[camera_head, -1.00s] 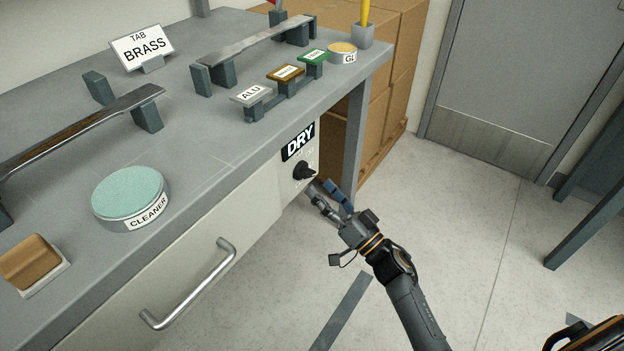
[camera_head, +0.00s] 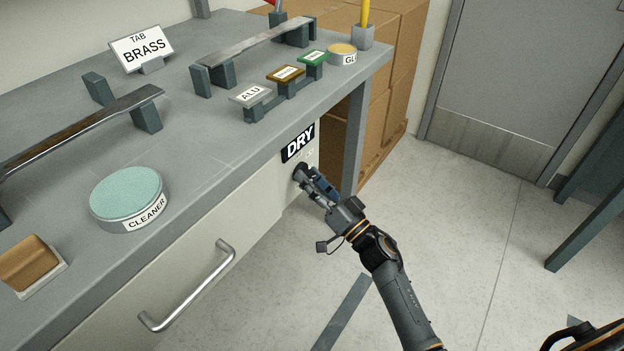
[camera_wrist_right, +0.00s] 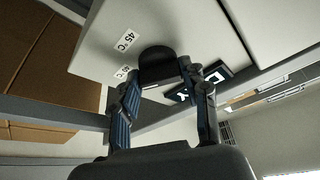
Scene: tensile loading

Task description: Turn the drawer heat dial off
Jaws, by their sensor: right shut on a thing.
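The black heat dial (camera_head: 300,172) sits on the pale front panel under the DRY label (camera_head: 298,143), to the right of the drawer. My right gripper (camera_head: 306,176) is at the dial, its fingers hiding most of it in the head view. In the right wrist view the dark round dial (camera_wrist_right: 157,62) lies between the fingertips of the right gripper (camera_wrist_right: 160,78), which is shut on it. Labels reading 45 °C (camera_wrist_right: 126,40) and a smaller one (camera_wrist_right: 121,72) show beside the dial. The dial's pointer direction is hidden.
The drawer (camera_head: 165,285) has a metal bar handle (camera_head: 190,290) left of the dial. On the bench top are a CLEANER tub (camera_head: 130,195), small ALU-type tabs (camera_head: 251,95) and a BRASS sign (camera_head: 142,47). A bench leg (camera_head: 355,135) and cardboard boxes (camera_head: 390,75) stand beyond.

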